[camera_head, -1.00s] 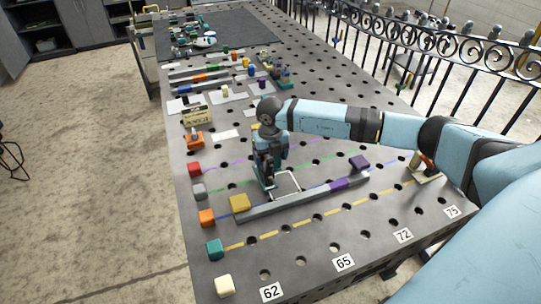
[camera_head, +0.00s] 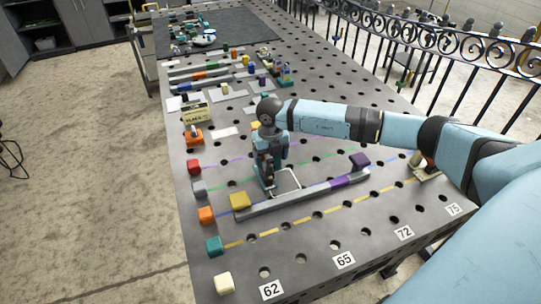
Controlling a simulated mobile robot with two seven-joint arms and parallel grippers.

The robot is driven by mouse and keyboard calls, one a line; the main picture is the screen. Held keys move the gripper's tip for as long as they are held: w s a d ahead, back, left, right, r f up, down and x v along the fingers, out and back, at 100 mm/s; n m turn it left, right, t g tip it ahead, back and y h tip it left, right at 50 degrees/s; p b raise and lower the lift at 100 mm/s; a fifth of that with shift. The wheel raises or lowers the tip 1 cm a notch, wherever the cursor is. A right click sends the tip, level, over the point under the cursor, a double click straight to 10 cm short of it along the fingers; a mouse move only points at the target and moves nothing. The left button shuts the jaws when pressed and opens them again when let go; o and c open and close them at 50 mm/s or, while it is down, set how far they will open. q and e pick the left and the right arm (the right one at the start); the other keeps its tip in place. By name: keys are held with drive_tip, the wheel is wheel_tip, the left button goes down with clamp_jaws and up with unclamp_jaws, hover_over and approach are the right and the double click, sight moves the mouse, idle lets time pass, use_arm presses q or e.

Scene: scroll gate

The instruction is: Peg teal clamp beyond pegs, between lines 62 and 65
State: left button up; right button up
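My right gripper (camera_head: 274,189) points down at the table, just behind a long grey bar (camera_head: 290,199). Its fingers are small and dark, and I cannot tell whether they are open or shut. A teal block (camera_head: 214,246) sits at the left end of the yellow line. I cannot pick out the teal clamp or the pegs with certainty. Number tags 62 (camera_head: 271,290) and 65 (camera_head: 344,260) lie along the near edge. My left gripper is not in view.
Red (camera_head: 194,167), orange (camera_head: 206,215) and cream (camera_head: 224,283) blocks stand along the left edge. Tags 72 (camera_head: 404,233) and 75 (camera_head: 453,209) lie farther right. A white outline (camera_head: 288,180) is beside the gripper. Other rails and small parts crowd the far table. The near surface has many holes.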

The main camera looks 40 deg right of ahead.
drive_tip(key=shift+f+b, duration=0.8)
drive_tip(key=shift+f, duration=0.35)
drive_tip(key=o, duration=1.6)
drive_tip(key=shift+s+f, duration=0.1)
wheel_tip(320, 180, up, 14)
drive_tip(key=shift+r+b, duration=0.1)
drive_tip(key=shift+b, duration=0.55)
